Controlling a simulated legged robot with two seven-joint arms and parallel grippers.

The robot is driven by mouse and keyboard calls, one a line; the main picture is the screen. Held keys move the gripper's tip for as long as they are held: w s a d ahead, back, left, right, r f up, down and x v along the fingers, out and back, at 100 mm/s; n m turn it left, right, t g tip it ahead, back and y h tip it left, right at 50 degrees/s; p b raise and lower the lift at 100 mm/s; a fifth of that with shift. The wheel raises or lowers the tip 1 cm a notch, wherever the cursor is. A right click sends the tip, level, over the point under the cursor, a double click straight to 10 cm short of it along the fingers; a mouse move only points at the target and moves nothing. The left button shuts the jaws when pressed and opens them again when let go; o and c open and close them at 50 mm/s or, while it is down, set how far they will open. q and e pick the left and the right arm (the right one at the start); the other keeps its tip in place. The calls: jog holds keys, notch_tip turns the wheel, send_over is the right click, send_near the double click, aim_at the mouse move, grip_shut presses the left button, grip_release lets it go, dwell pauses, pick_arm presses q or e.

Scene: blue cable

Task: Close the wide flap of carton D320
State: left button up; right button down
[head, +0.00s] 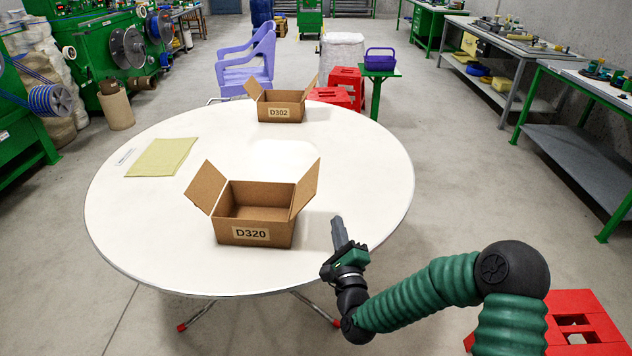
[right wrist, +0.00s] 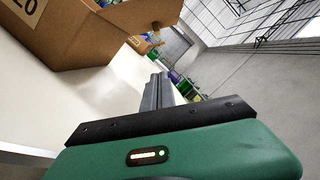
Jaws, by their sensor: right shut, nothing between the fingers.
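Carton D320 (head: 228,233) is a brown open box on the near part of the round white table (head: 150,235). One flap (head: 206,187) leans outward at its left, and another flap (head: 305,188) stands up and leans outward at its right. Its inside looks empty. My right gripper (head: 338,232) is shut and empty, to the right of the carton and apart from it, over the table's near right edge. In the right wrist view the shut fingers (right wrist: 158,91) point past the carton's brown side (right wrist: 90,38). My left gripper is not in view.
A second open carton, D302 (head: 297,110), stands at the table's far side. A yellowish sheet (head: 160,157) lies at the left. A lilac chair (head: 245,65) and red stools (head: 348,80) stand behind the table. The tabletop between the two cartons is clear.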

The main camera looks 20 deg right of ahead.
aim_at(309, 189)
jog(key=shift+w+a+r, duration=0.1)
jog(key=shift+w+r, duration=0.05)
jog(key=shift+w, duration=0.2)
jog(key=w, duration=0.3)
jog(key=w+d+b, duration=0.1)
jog(key=w, duration=0.1)
jog(key=w+r+b, duration=0.1)
jog(key=w, duration=0.2)
jog(key=shift+w+d, duration=0.3)
jog(key=shift+d, duration=0.05)
jog(key=a+r, duration=0.1)
jog(key=w+a+r, duration=0.1)
jog(key=a, duration=0.1)
jog(key=shift+a+r, duration=0.25)
jog(key=shift+r, duration=0.05)
jog(key=shift+d, duration=0.15)
jog(key=shift+r, duration=0.15)
jog(key=shift+a+r+n, duration=0.15)
jog(key=shift+a+n, duration=0.05)
jog(key=shift+n, duration=0.2)
jog(key=shift+p, duration=0.4)
